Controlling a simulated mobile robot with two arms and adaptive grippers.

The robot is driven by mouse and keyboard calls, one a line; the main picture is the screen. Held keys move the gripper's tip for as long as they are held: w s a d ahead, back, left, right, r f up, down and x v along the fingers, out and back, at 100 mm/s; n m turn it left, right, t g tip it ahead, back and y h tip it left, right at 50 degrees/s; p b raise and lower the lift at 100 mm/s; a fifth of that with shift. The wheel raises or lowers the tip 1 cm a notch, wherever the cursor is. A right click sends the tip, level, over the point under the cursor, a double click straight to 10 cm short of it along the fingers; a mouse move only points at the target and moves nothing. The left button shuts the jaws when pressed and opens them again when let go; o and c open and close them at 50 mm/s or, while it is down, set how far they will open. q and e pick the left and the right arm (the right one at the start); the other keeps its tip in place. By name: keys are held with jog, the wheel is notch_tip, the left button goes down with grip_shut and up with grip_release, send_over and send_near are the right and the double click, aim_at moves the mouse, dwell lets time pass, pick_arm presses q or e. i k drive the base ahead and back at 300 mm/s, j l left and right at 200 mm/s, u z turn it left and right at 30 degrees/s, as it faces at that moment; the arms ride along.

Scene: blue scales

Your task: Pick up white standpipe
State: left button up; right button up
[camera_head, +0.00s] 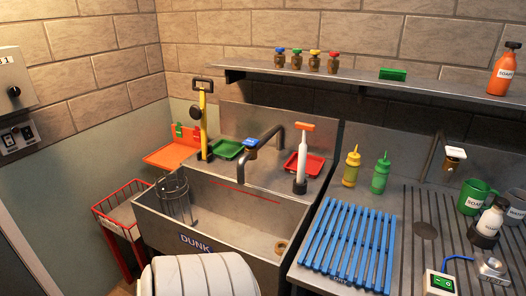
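The white standpipe (302,162) stands upright, with an orange T-shaped handle (304,127) at its top and a black base (300,187) at its foot. It is on the ledge behind the sink, right of the dark faucet (270,138) and partly in front of a red tray (312,166). Nothing is holding it. Neither of my grippers shows in the head view.
The sink basin (225,215) holds a wire basket (174,198). A blue rack (350,243) and a yellow bottle (351,167) and green bottle (381,175) are to the right. A metal shelf (350,82) overhangs the counter's back. A red-framed basket (122,215) stands left.

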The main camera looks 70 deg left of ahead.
aim_at(304, 147)
jog(key=u, duration=1.9)
